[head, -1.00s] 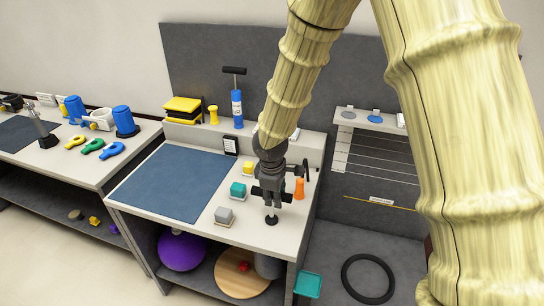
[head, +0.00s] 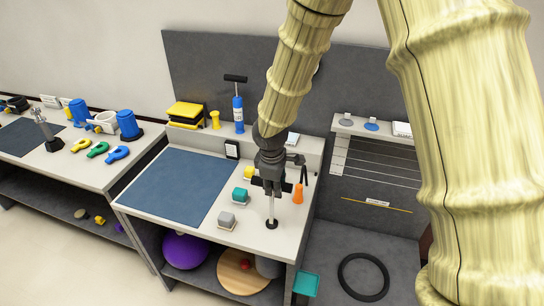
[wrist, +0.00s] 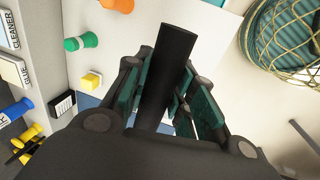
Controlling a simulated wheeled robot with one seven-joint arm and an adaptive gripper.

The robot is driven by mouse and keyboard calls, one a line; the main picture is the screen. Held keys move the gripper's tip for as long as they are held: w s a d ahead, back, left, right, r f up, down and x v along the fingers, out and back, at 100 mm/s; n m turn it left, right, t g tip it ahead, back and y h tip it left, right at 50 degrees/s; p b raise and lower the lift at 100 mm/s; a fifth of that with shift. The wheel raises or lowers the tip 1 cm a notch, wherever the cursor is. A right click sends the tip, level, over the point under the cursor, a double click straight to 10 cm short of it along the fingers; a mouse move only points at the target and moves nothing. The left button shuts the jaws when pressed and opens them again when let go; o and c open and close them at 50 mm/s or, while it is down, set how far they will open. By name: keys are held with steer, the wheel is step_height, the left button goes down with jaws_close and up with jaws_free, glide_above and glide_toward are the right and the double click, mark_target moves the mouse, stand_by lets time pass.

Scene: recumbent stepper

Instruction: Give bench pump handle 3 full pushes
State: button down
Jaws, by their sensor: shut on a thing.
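The bench pump stands at the right front of the bench, with a black round base (head: 271,225) and a bright upright rod (head: 271,208). The rod shows a clear length between base and gripper. My gripper (head: 271,184) is above the base, at the top of the rod. In the wrist view the pump's black bar-shaped handle (wrist: 166,75) lies between the teal-padded fingers (wrist: 158,105), and my gripper is shut on it. Much of the handle is hidden by the fingers in the head view.
An orange piece (head: 298,193) stands close right of my gripper. A blue cylinder with a black T-handle (head: 238,108) stands at the back. The blue mat (head: 180,185) is clear.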

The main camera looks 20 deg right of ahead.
step_height(320, 180, up, 7)
steer(key=p, duration=0.6)
steer(key=shift+f, duration=0.15)
steer(key=shift+f+b, duration=1.85)
steer(key=shift+f, duration=1.6)
step_height(320, 180, down, 7)
steer(key=b, duration=0.3)
